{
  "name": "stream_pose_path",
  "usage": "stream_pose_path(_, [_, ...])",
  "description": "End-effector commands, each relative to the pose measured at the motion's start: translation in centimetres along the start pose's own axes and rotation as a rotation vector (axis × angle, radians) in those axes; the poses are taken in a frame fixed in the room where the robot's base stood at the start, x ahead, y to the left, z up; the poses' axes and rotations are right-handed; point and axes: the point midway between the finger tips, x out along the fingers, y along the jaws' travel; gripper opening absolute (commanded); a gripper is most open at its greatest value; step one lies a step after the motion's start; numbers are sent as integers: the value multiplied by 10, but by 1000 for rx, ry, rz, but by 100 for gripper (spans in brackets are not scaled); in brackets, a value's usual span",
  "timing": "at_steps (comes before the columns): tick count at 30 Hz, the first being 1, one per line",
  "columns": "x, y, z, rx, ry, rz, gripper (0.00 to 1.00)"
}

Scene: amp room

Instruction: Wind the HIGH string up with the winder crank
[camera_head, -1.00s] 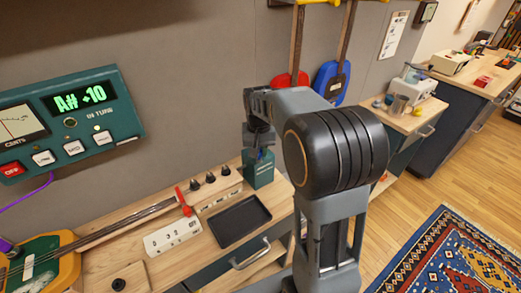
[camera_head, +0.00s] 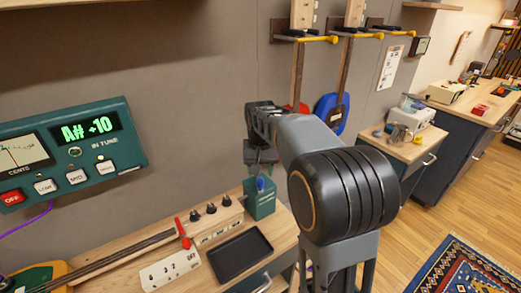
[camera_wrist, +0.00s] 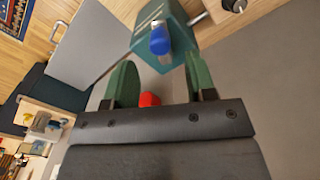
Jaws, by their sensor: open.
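The tuner (camera_head: 118,170) reads "A# +10". My gripper (camera_head: 262,162) is open and empty above a teal box (camera_head: 258,204) with a blue-topped piece in it. The wrist view shows the blue top (camera_wrist: 160,40) beyond the green fingers (camera_wrist: 160,62) and a small red thing (camera_wrist: 149,99) between them.
Guitars hang on the wall behind my arm, the blue one (camera_head: 333,108) partly visible. A side table (camera_head: 402,140) with small items stands to the right.

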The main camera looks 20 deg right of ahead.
Motion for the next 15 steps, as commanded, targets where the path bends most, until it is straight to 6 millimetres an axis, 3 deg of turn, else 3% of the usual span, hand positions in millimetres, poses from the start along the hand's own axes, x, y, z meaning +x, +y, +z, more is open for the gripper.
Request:
stream_pose_path(6, [-46,0,-1,0,4,-1,51])
stream_pose_path(15, [-83,0,-1,0,1,0,51])
